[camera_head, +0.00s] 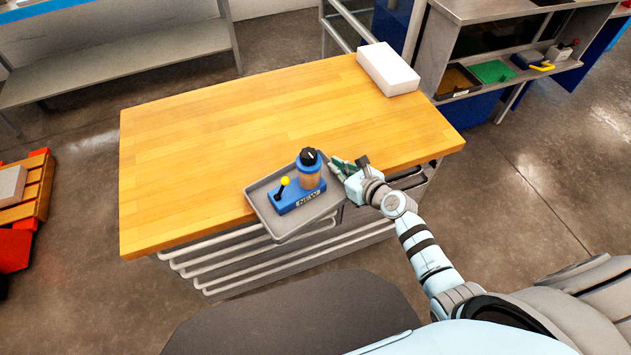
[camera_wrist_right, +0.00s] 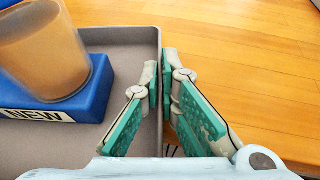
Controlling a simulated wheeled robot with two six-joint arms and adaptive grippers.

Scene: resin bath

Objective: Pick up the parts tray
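The parts tray (camera_head: 322,208) is grey and shallow, at the table's front edge, with its near corner past the edge. I cannot tell whether it touches the table. It carries a blue base marked NEW (camera_head: 301,201), with a yellow-knobbed black lever and an amber jar (camera_head: 309,176) with a dark cap. My right gripper (camera_head: 341,168) is at the tray's right side. In the right wrist view, its green-padded fingers (camera_wrist_right: 161,85) straddle the tray's side wall (camera_wrist_right: 157,40), one inside and one outside, with the tips closed against the wall. My left gripper is out of view.
The wooden table (camera_head: 190,150) is clear to the left and behind the tray. A white block (camera_head: 388,69) lies at its back right corner. A metal shelf unit (camera_head: 500,60) with a brown and a green tray stands beyond the right side.

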